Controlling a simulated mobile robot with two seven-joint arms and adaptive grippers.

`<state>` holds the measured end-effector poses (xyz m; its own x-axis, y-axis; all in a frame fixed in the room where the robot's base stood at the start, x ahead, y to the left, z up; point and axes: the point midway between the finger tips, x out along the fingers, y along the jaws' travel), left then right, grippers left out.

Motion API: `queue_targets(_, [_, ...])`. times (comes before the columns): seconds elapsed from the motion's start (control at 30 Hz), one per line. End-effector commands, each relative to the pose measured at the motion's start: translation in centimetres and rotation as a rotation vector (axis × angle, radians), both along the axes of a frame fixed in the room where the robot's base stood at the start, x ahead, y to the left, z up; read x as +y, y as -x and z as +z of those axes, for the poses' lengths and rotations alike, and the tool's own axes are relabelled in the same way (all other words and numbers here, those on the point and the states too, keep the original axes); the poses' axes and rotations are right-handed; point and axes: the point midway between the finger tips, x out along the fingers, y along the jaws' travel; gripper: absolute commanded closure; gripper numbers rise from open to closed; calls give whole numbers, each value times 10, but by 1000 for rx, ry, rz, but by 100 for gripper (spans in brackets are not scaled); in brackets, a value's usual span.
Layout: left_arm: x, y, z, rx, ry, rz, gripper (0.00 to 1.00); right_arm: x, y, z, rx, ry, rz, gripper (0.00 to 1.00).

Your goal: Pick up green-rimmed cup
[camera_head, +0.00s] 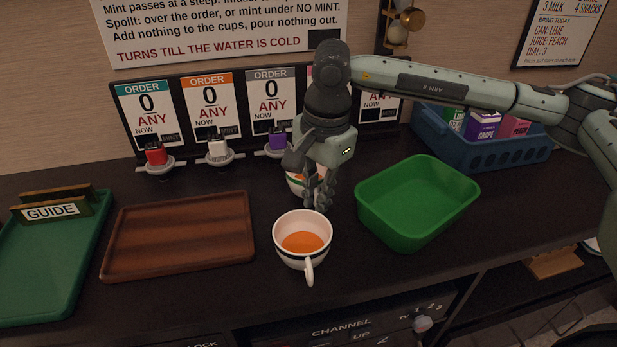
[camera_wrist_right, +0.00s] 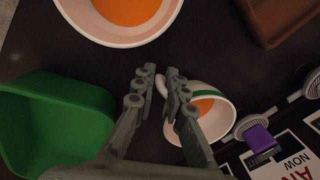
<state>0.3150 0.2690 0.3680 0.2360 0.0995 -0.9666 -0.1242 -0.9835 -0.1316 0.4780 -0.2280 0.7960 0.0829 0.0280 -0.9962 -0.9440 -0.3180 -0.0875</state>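A white cup with a green band (camera_wrist_right: 221,103) and orange liquid stands behind my right gripper. In the head view this cup (camera_head: 294,186) is mostly hidden by the gripper. My right gripper (camera_head: 318,203) points down at its near side. In the right wrist view the fingers (camera_wrist_right: 160,73) are apart, with the cup's handle at the gap between their tips; I cannot tell whether they touch it. A second white cup (camera_head: 291,258) with a dark band and orange liquid stands in front, its handle toward me. My left gripper is not in view.
A green bin (camera_head: 388,230) stands right of the cups, a brown wooden tray (camera_head: 180,235) left. A green tray (camera_head: 45,265) with a GUIDE sign is at far left. Dispensers and order cards line the back. A blue crate (camera_head: 480,150) of cartons is at back right.

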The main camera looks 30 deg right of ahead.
Motion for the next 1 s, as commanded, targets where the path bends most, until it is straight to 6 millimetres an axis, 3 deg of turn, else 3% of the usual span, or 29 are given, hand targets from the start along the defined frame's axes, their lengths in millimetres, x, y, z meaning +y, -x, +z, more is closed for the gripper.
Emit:
queue_targets(0.1, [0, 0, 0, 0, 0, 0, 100, 0, 0, 0, 0, 0, 0, 100])
queue_targets(0.73, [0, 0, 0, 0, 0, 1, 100, 0, 0, 2, -2, -1, 0, 100])
queue_targets(1.0, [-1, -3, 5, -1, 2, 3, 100, 0, -1, 14, -3, -1, 0, 100])
